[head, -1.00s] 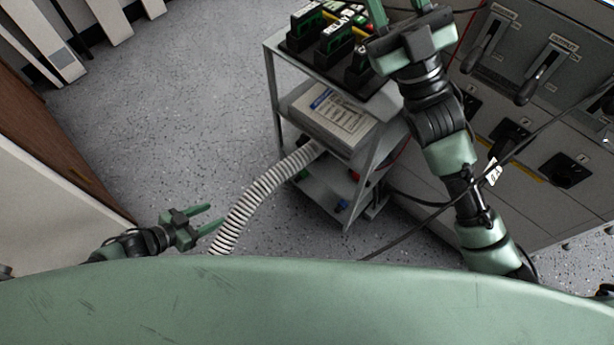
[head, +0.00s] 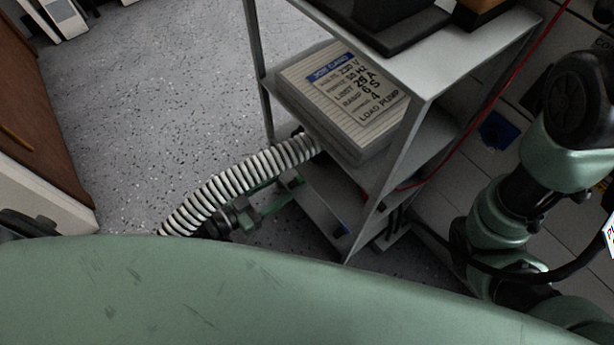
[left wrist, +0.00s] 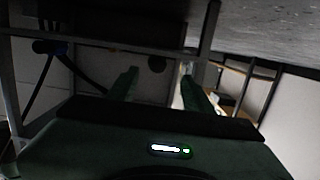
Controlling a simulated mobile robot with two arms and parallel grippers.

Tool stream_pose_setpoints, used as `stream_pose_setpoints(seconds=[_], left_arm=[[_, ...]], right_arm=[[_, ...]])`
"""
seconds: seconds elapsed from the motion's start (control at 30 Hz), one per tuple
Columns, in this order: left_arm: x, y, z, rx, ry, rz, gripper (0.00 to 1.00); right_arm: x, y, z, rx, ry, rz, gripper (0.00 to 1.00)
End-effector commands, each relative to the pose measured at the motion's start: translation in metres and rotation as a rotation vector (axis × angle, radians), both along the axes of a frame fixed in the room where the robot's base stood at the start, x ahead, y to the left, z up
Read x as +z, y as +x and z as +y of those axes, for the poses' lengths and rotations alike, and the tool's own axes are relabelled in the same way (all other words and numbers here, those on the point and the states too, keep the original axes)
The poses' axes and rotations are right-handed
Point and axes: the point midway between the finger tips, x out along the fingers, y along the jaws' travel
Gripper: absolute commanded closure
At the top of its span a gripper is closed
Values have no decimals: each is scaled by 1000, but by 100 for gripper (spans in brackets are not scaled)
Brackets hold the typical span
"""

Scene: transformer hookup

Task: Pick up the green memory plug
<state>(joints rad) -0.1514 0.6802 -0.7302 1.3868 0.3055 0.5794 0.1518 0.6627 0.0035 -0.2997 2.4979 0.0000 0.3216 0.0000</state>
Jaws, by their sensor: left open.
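I cannot make out the green memory plug in either view. My left gripper (head: 280,195) is low beside the grey trolley (head: 424,92), partly behind the ribbed hose. Its two green fingers are apart and point towards the trolley's lower shelf. In the left wrist view the left gripper (left wrist: 158,82) is open, with nothing seen between its fingers. Grey frame bars lie just beyond the fingertips there. My right arm comes in at the right of the head view, but its gripper is outside the picture.
A pale ribbed hose (head: 235,183) runs to the trolley. A box with a job card (head: 345,90) lies on the middle shelf. Dark units stand on the top shelf, cut off by the frame. A red cable (head: 462,138) hangs at right. Speckled floor (head: 170,90) is clear at left.

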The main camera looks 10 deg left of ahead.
Motion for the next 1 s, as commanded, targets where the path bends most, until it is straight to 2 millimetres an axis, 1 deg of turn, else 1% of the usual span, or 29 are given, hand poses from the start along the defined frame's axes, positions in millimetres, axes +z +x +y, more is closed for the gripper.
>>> stream_pose_setpoints(seconds=[0.03, 0.17, 0.23, 0.33, 0.47, 0.67, 0.7, 0.77, 0.8, 0.87, 0.9, 1.0], left_arm=[[-3, 5, -4, -1, -1, -2, 49], [-7, 15, -17, -3, -1, -3, 49], [-8, 23, -24, -2, -2, -4, 49], [-9, 34, -33, -1, 1, -2, 49], [-8, 41, -39, -2, 2, 0, 49], [-6, 41, -39, -2, 3, 1, 49], [-6, 41, -39, -2, 3, 1, 52], [-6, 41, -39, -1, 3, 0, 68], [-6, 41, -39, -1, 3, 0, 80], [-6, 41, -39, -1, 3, 0, 96], [-6, 41, -39, -1, 3, 0, 100], [-6, 41, -39, -1, 2, 0, 100]], right_arm=[[-4, -3, 0, 0, 0, -10, 64], [-14, -9, 1, -1, -1, -24, 64], [-24, -8, 1, -1, -2, -21, 64], [-31, -8, 1, -1, -2, -20, 64], [-35, -8, 1, -1, -2, -20, 64], [-33, -8, 1, -1, -2, -21, 64], [-33, -8, 1, -1, -2, -21, 64], [-33, -8, 1, -1, -2, -21, 64], [-33, -8, 1, -1, -2, -21, 64], [-33, -8, 1, -1, -2, -21, 64], [-34, -8, 1, -1, -2, -21, 64], [-34, -8, 1, -1, -2, -21, 64]])
